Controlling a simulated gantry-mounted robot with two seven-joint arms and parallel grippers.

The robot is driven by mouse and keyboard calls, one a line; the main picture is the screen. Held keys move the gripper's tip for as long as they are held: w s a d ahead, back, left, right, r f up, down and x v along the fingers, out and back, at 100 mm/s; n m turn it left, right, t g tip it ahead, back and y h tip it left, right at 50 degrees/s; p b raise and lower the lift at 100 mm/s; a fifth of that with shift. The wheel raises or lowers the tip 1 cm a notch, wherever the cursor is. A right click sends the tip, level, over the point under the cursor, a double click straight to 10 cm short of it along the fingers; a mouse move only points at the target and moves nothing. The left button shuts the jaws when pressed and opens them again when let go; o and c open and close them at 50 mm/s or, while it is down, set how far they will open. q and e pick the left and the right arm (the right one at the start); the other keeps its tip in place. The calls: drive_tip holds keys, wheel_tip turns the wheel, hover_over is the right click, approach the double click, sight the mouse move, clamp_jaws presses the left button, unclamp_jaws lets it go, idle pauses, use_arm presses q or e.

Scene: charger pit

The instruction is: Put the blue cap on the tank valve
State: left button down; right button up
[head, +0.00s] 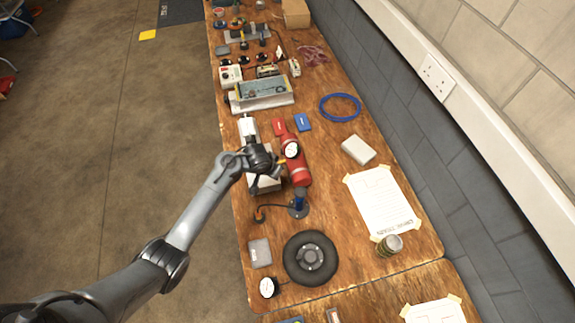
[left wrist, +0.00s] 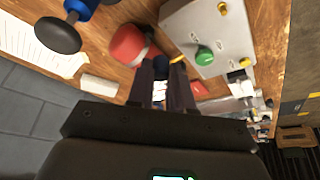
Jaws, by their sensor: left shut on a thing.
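My left gripper (head: 275,166) is over the bench, just left of the red tank (head: 299,172) in the head view. In the left wrist view the gripper (left wrist: 161,76) points down with its two dark fingers close together, shut on a small dark blue piece, which looks like the blue cap (left wrist: 160,70). The red tank (left wrist: 128,45) shows beside the fingertips there, partly hidden by them. A round white gauge (head: 291,149) sits at the tank in the head view. I cannot make out the tank valve clearly, nor whether the cap touches it. My right gripper is not in view.
A grey box with a green button (left wrist: 205,55) lies close beside the fingers. A blue upright piece on a dark base (head: 298,206) stands below the tank. A black wheel (head: 310,258), white block (head: 358,150), paper sheet (head: 382,202) and blue ring (head: 340,107) lie around.

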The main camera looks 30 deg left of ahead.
use_arm(q)
drive_tip(key=p, duration=0.2)
hover_over(253, 179)
drive_tip(key=s+d, duration=0.1)
drive_tip(key=d, duration=0.1)
drive_tip(key=f, duration=0.2)
drive_tip(key=shift+s+a+f+b, duration=0.1)
drive_tip(key=shift+s+f+b, duration=0.05)
drive_tip(key=shift+f+b, duration=0.45)
drive_tip(key=shift+s+a+f+b, duration=0.1)
drive_tip(key=shift+s+f+b, duration=0.05)
drive_tip(key=shift+f+b, duration=1.65)
drive_tip(key=shift+b, duration=0.4)
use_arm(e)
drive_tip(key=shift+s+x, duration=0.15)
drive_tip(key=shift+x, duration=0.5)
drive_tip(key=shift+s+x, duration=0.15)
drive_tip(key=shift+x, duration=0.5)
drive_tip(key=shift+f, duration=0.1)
use_arm(q)
drive_tip(key=shift+p, duration=0.4)
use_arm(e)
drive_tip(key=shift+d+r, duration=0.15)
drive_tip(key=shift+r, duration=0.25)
use_arm(q)
drive_tip(key=shift+f+b, duration=0.55)
drive_tip(key=shift+f, duration=0.25)
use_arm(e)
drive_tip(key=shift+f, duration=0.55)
